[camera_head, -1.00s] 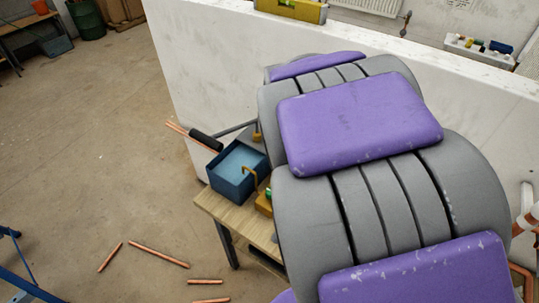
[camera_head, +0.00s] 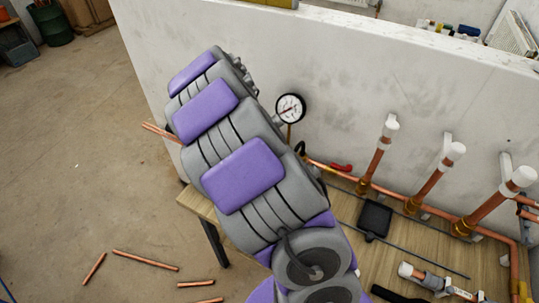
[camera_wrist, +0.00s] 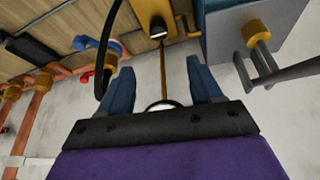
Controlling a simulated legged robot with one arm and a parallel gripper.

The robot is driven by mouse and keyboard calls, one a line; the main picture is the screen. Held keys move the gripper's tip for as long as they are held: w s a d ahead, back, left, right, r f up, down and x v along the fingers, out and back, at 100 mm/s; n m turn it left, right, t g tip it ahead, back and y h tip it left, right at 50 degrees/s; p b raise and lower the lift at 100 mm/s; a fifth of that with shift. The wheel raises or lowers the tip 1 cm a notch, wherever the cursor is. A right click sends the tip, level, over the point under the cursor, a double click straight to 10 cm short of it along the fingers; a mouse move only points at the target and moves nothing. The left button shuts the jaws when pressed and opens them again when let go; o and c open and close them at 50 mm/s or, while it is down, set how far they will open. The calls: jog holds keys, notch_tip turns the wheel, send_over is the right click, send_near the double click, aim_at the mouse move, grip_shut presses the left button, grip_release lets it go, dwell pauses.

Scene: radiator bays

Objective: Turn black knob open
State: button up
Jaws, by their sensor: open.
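In the wrist view my gripper (camera_wrist: 160,72) is open, its two blue fingers spread apart with nothing seen held between them. A yellow block (camera_wrist: 148,14) lies beyond the fingertips near the top, with a dark round part (camera_wrist: 159,27) with a pale end on it. This may be the black knob, but I cannot tell for sure. A thin brass stem runs from there down between the fingers toward a pale round rim, partly hidden by the gripper. In the head view my arm hides the gripper and the block.
A pressure gauge (camera_head: 290,108) stands by the white wall (camera_head: 330,60). Copper pipes with white caps (camera_head: 456,150) rise at the right. A red handle (camera_head: 341,168) and black tray (camera_head: 375,219) are nearby.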

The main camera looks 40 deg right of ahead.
jog(key=b+x, duration=0.3)
jog(key=x, duration=1.3)
jog(key=shift+s, duration=0.1)
jog(key=c, duration=1.1)
